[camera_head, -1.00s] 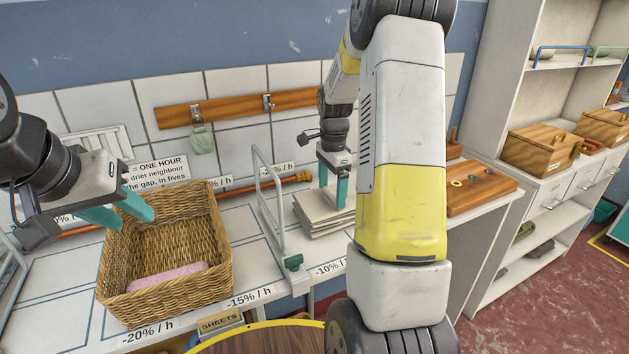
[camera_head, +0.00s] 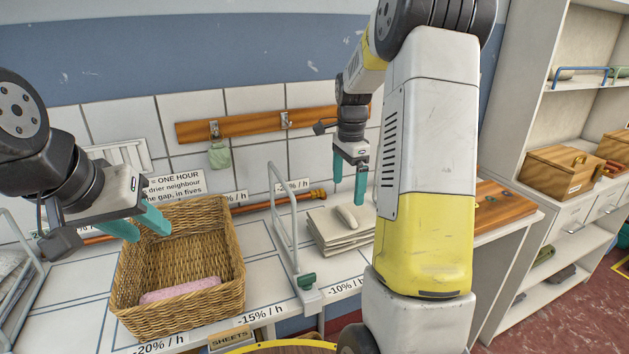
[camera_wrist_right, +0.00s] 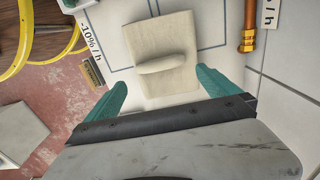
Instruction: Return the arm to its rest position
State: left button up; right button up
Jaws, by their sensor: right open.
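My right gripper (camera_head: 349,186) hangs from my right arm, fingers pointing down, above a stack of folded cream cloth (camera_head: 338,236). It is open and empty. In the right wrist view its teal fingers are spread, and the cloth stack (camera_wrist_right: 158,40) lies beyond them with a rolled cream piece (camera_wrist_right: 160,64) on top. That rolled piece also shows in the head view (camera_head: 347,217). My left gripper (camera_head: 140,224) is over the left rim of a wicker basket (camera_head: 233,250); its teal fingers are apart, with nothing seen between them.
A pink folded cloth (camera_head: 180,290) lies in the basket. A white metal frame (camera_head: 285,225) stands between basket and stack. A wooden rail (camera_head: 262,123) with hooks runs along the wall. A wooden board (camera_head: 503,205) lies right of my right arm. Shelves (camera_head: 590,100) stand further right.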

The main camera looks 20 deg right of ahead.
jog(key=s+a+r+n+t+y, duration=0.1)
jog(key=s+a+r+n+t, duration=0.2)
jog(key=s+a+r+n, duration=0.75)
jog(key=s+a+n+t+y, duration=0.1)
jog(key=s+n, duration=0.5)
jog(key=s, duration=0.7)
jog(key=shift+a+r+n+t, duration=0.35)
jog(key=shift+a+t, duration=0.45)
jog(key=shift+t, duration=0.3)
jog(key=shift+s, duration=0.1)
